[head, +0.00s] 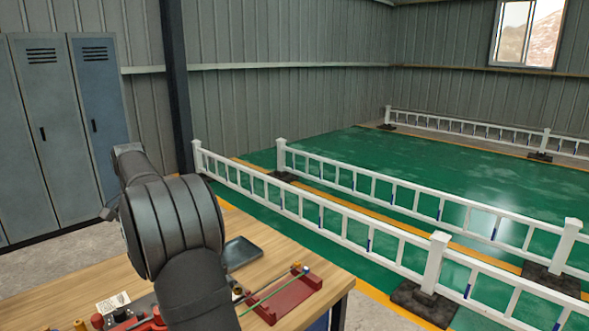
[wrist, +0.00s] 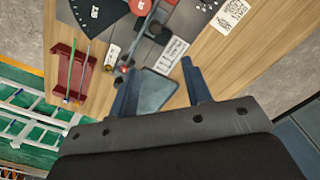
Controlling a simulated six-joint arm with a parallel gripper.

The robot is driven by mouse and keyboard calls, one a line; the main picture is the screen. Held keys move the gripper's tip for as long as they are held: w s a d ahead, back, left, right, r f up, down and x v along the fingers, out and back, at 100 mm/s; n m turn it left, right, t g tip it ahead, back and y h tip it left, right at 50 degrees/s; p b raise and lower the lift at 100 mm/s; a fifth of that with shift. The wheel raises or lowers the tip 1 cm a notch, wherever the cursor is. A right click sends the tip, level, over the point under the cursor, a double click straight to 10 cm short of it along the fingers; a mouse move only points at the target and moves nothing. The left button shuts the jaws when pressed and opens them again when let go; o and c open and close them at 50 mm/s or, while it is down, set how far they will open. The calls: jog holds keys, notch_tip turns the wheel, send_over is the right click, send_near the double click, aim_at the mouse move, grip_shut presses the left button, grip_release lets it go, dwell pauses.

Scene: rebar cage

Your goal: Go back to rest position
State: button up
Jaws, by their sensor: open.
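My gripper (wrist: 158,69) shows in the wrist view with its two dark fingers spread apart. Nothing is held between them. It is above the wooden workbench (wrist: 195,45), and a grey shallow tray (wrist: 155,92) shows below, in the gap between the fingers. In the head view my dark arm rises over the bench's left part and hides much of the bench top; the gripper's fingers cannot be made out there.
A red rack (head: 292,297) with thin rods lies near the bench's right edge. The tray (head: 240,252) lies behind it. Red tools and printed cards (head: 113,302) lie at left. Lockers (head: 65,130) and white railings (head: 340,220) stand beyond the bench.

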jog(key=s+d+r+m+t+y, duration=0.1)
jog(key=d+m+y, duration=0.3)
jog(key=d+m, duration=0.4)
jog(key=shift+s+d+r+m, duration=0.25)
jog(key=shift+s+r, duration=0.25)
jog(key=shift+s, duration=0.3)
jog(key=shift+r, duration=0.1)
dwell(1.0)
jog(key=w+a+n+g+h, duration=0.1)
jog(key=a+n+h, duration=0.3)
jog(key=a+n, duration=0.4)
jog(key=shift+w+a+f, duration=0.15)
jog(key=shift+w+f, duration=0.2)
jog(key=shift+w, duration=0.45)
